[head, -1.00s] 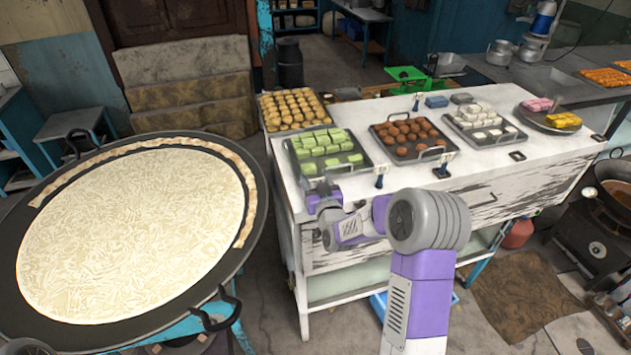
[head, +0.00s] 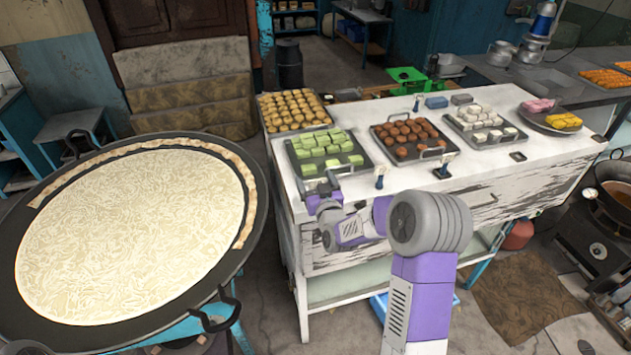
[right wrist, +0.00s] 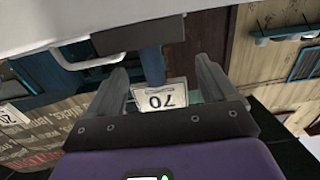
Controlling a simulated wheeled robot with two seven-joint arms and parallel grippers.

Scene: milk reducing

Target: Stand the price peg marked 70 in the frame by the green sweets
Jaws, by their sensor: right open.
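My right gripper (head: 323,186) is at the near edge of the white counter, just in front of the tray of green sweets (head: 326,147). In the right wrist view, the open fingers (right wrist: 160,72) stand on either side of the price peg marked 70 (right wrist: 160,98), with a gap visible around it. Its card appears upside down there, and its blue stem meets a dark block, which looks like the frame (right wrist: 125,38). In the head view the gripper hides the peg and this frame. My left gripper is not in view.
Other pegs stand by the brown sweets (head: 380,177) and farther right (head: 443,169). An empty-looking dark frame (head: 517,156) lies near the white sweets. A large round pan (head: 130,235) stands left of the counter.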

